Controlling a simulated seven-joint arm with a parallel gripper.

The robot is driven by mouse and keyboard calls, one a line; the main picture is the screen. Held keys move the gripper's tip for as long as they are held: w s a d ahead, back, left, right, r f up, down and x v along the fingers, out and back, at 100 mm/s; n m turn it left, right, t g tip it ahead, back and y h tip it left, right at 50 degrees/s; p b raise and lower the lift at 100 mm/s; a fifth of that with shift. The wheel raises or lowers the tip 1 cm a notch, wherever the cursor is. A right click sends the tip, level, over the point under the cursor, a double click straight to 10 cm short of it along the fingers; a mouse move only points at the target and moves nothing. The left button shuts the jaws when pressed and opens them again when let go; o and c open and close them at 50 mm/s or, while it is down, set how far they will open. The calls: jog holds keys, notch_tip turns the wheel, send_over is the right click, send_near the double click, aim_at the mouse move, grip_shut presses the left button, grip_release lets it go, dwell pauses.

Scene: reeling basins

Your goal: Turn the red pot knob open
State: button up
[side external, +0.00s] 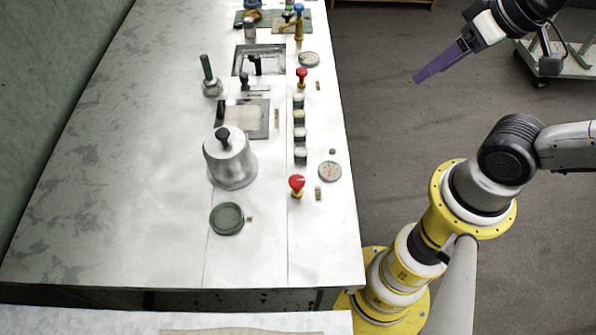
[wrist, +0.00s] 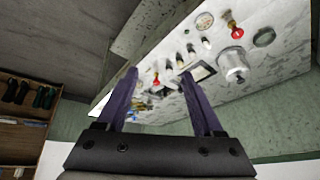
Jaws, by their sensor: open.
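Two red knobs stand on the white worktop. The near red knob (side external: 297,183) is beside the metal pot (side external: 231,163) and also shows in the wrist view (wrist: 236,31). The far red knob (side external: 302,75) is further back and also shows in the wrist view (wrist: 156,80). I cannot tell which one is the pot knob, or how far either is turned. My gripper (side external: 417,79), with purple fingers, is raised to the right of the worktop, apart from both knobs. In the wrist view my gripper (wrist: 159,74) is open and empty.
Several small cylinders (side external: 299,133) stand in a row between the red knobs. A round gauge (side external: 330,171) and a green dish (side external: 227,218) are near the near knob. Green- and black-handled items stand further back. The worktop's left side is clear. A wheeled cart (side external: 565,58) stands behind my arm.

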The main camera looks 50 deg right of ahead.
notch_tip(320, 180, up, 2)
jog(key=w+a+m+y, duration=0.1)
jog(key=w+a+m, duration=0.2)
jog(key=m, duration=0.2)
jog(key=m+g+y, duration=0.3)
jog(key=m+g, duration=0.3)
jog(key=g, duration=0.1)
send_over(297, 179)
jog(key=w+d, duration=0.2)
jog(key=d, duration=0.3)
notch_tip(297, 179, down, 8)
jog(key=x, duration=1.3)
jog(key=shift+s+d+f, duration=0.1)
jog(key=shift+s+f, duration=0.05)
jog(key=shift+f, duration=0.15)
grip_shut()
